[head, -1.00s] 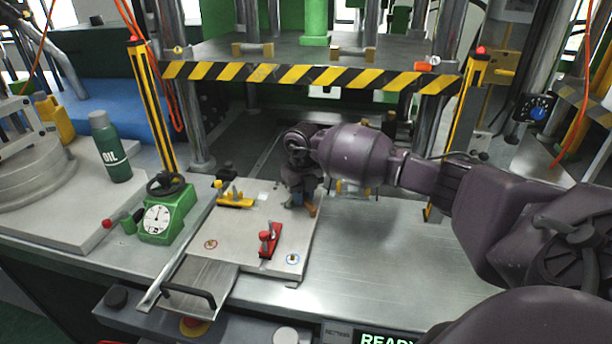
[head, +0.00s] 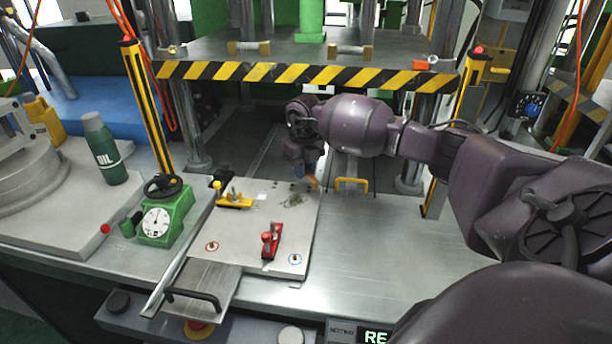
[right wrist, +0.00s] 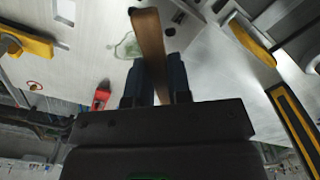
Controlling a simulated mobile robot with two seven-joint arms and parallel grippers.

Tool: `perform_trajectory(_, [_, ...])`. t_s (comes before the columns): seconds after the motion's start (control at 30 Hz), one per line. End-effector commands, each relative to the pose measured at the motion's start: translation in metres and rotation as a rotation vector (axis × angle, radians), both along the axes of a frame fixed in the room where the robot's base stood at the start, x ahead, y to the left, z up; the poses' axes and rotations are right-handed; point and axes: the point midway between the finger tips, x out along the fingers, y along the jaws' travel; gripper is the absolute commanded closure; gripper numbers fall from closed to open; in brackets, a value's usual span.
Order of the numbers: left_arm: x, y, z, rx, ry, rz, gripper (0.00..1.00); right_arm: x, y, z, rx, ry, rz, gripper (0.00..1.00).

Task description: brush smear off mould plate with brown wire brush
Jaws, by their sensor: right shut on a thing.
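The pale mould plate (head: 240,231) lies on the steel bench in front of the press; it also shows in the right wrist view (right wrist: 88,55). A greenish smear (head: 291,201) is on its upper right part, and it shows beside the brush in the right wrist view (right wrist: 127,46). My right gripper (head: 304,172) is shut on the brown wire brush (head: 314,182), at the plate's far right corner. The brush (right wrist: 149,40) sticks out from between the blue fingers. I cannot tell whether its tip touches the plate. My left gripper is not in view.
A red clamp (head: 271,240) and a yellow clamp (head: 235,200) stand on the plate. A green dial gauge (head: 163,217) and an oil bottle (head: 104,149) are at left. The striped press platen (head: 300,74) hangs behind and above my wrist.

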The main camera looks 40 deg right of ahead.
Motion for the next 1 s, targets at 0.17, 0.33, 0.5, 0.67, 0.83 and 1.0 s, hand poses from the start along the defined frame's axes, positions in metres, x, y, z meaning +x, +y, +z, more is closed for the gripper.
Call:
perform_trajectory(0.17, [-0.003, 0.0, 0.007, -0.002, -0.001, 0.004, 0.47, -0.002, -0.008, 0.021, -0.002, -0.005, -0.001, 1.0])
perform_trajectory(0.33, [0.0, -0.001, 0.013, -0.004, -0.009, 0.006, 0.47, -0.004, -0.012, 0.03, -0.001, -0.003, -0.002, 1.0])
perform_trajectory(0.5, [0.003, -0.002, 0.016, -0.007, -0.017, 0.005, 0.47, -0.004, -0.013, 0.029, 0.0, -0.001, -0.002, 1.0])
perform_trajectory(0.67, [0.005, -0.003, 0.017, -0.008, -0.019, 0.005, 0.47, -0.004, -0.013, 0.029, 0.0, -0.001, -0.002, 1.0])
perform_trajectory(0.83, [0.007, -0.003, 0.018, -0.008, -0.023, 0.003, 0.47, -0.004, -0.013, 0.029, 0.0, -0.001, -0.002, 1.0])
perform_trajectory(1.0, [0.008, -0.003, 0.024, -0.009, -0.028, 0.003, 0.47, -0.004, -0.013, 0.036, -0.002, -0.005, -0.002, 1.0])
